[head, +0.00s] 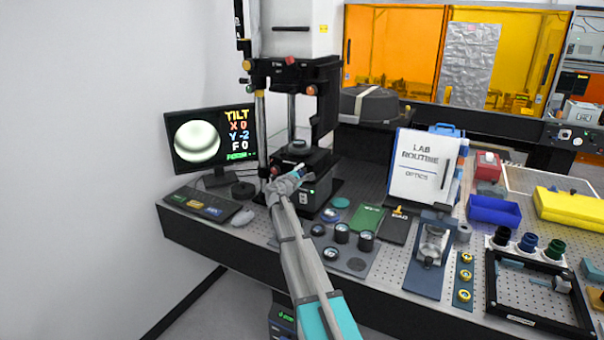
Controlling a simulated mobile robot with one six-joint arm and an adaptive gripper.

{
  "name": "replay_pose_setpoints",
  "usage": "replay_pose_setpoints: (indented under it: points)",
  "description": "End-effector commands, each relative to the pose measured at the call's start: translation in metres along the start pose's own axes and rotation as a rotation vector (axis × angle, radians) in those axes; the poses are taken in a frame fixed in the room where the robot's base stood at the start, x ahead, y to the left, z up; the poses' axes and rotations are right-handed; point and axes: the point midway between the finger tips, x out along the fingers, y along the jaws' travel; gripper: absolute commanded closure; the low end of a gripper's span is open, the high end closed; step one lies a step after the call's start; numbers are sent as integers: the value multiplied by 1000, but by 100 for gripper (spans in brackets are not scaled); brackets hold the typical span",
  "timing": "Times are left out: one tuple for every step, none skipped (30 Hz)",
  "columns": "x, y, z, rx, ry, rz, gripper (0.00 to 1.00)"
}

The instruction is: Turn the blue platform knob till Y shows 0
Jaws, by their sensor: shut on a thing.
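The interferometer (320,95) is a tall black instrument at the back left of the bench, with its platform (318,158) low on the front. My gripper (297,172) is at the platform's front, shut on what looks like the blue platform knob. The fingers are small here and cover most of that knob. A red knob (274,171) shows just left of my gripper. The monitor (212,140) left of the instrument reads TILT, X 0, Y -2, F 0, with a small green line below and a round grey picture beside it.
A white wall closes off the left.

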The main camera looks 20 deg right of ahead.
Motion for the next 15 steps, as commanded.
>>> replay_pose_setpoints:
  points:
    - [0,-1,1,39,-1,-3,100]
    - [0,-1,1,62,-1,-3,100]
    - [0,-2,1,92,-2,-3,100]
    - [0,-2,1,115,-2,-3,100]
    - [0,-2,1,138,-2,-3,100]
    - [0,-2,1,166,-2,-3,100]
    - [0,-2,1,186,-2,-3,100]
    - [0,-2,1,205,-2,-3,100]
    - [0,-2,1,230,-2,-3,100]
    - [0,-2,1,246,-2,-3,100]
    - [0,-2,1,261,-2,-3,100]
    - [0,-2,1,280,-3,-3,100]
    - [0,-2,1,292,-3,-3,100]
    - [0,-2,1,302,-3,-3,100]
    - [0,-2,1,315,-3,-3,100]
